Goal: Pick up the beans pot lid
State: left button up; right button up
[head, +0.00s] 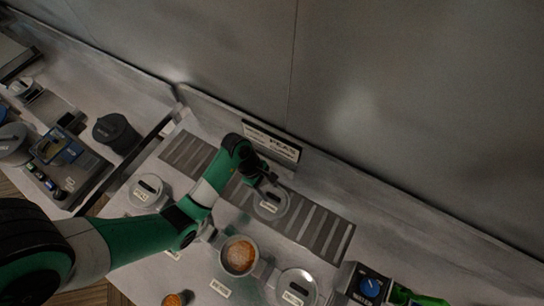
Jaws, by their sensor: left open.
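A round grey lid (271,204) with a dark slot-like handle lies on the slatted grey strip (312,226) behind the pots. My left gripper (268,182) is open just above and behind this lid, near its handle; I cannot tell whether the fingers touch it. An uncovered pot (239,256) with orange-brown contents, apparently the beans, stands in front of the lid. My right gripper is not in view.
Lidded pots stand at the left (146,191) and right (296,289) of the open pot. A blue-topped container (370,287) is at the lower right. A dark pot (115,132) stands on the left counter.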

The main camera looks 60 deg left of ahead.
aim_at(273, 196)
pick_arm(q)
jog(key=x, duration=0.4)
grip_shut()
